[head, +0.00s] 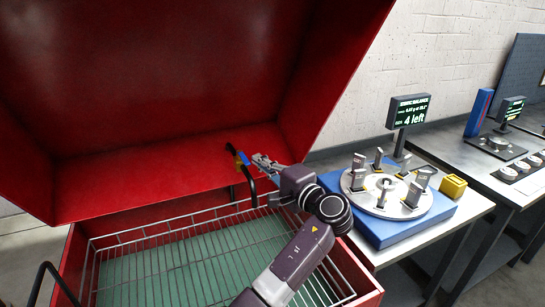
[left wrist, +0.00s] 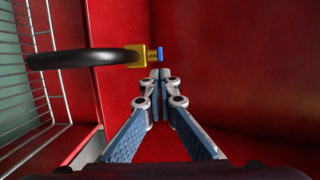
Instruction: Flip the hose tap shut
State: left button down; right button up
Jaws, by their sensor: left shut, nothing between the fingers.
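The black hose (head: 250,184) rises from the red washer basin and bends over. It also shows in the left wrist view (left wrist: 80,59), coming in from the left. Its brass-yellow tap (left wrist: 141,56) carries a small blue lever (left wrist: 160,54). In the head view the yellow tap (head: 238,159) and blue lever (head: 244,158) are small beside my fingers. My left gripper (head: 257,160) is shut and empty. In the left wrist view its fingertips (left wrist: 160,75) are close to the blue lever; I cannot tell if they touch. My right gripper is not in view.
The red washer's lid (head: 150,80) stands open behind. A wire rack (head: 165,240) lies over its green floor. To the right, a bench holds a blue balancing machine (head: 385,232) with a round rotor plate and a screen (head: 408,111) reading "4 left". A yellow block (head: 453,187) is beside it.

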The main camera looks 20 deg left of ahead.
pick_arm(q)
jog(key=shift+s+a, duration=0.25)
jog(key=shift+s, duration=0.05)
dwell(0.4)
jog(key=shift+s+a+m+t+h+p, duration=0.15)
jog(key=shift+s+m+t+h+p, duration=0.25)
jog(key=shift+m+t+p, duration=0.3)
